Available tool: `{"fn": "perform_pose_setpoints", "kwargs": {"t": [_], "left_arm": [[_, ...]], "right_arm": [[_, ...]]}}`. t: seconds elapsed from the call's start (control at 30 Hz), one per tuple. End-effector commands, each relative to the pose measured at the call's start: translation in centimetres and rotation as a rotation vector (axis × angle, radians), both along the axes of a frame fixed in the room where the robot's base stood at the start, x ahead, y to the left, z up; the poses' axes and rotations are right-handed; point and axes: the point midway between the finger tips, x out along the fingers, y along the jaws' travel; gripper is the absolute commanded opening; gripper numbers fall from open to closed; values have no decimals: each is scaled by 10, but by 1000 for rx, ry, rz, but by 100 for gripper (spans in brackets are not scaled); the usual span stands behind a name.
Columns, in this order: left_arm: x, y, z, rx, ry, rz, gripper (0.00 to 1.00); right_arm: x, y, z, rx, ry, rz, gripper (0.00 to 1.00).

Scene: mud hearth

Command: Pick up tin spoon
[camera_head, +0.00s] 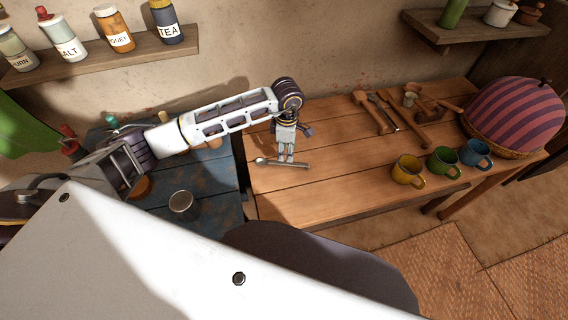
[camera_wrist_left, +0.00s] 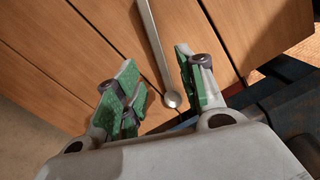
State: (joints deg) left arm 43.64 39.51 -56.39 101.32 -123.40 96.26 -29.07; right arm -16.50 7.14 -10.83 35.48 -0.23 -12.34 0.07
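The tin spoon (camera_head: 298,164) lies on the wooden table near its left end, its bowl to the left and its handle to the right. My left gripper (camera_head: 286,158) points down right over it and hides part of the handle's back edge. In the left wrist view, the spoon (camera_wrist_left: 155,40) shows its round bowl and long handle in the gap between the green-padded fingers of my left gripper (camera_wrist_left: 156,84). The fingers are apart and do not visibly touch the spoon. My right gripper is not in view.
Wooden utensils (camera_head: 370,112) lie further right on the table. A yellow mug (camera_head: 407,171), a green mug (camera_head: 441,161) and a blue mug (camera_head: 476,153) stand near its front edge. A striped dome cover (camera_head: 515,112) is at the far right. A metal cup (camera_head: 183,206) stands on the blue table.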

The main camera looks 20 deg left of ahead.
Motion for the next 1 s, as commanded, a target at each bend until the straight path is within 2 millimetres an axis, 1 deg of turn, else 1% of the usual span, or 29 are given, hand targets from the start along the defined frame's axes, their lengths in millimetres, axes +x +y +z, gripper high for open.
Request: {"fn": "perform_pose_setpoints", "kwargs": {"t": [0.1,0.2,0.47,0.7,0.87,1.0], "left_arm": [[0,0,-12,-1,1,0,39],[0,0,-17,-1,0,0,39],[0,0,-19,0,-1,0,39],[0,1,-22,0,0,1,39],[-1,5,-34,0,1,0,39],[-2,9,-48,0,1,2,39]], "right_arm": [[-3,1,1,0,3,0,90],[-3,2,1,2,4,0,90],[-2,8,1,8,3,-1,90],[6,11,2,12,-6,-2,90],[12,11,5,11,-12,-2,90],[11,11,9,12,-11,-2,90]]}}
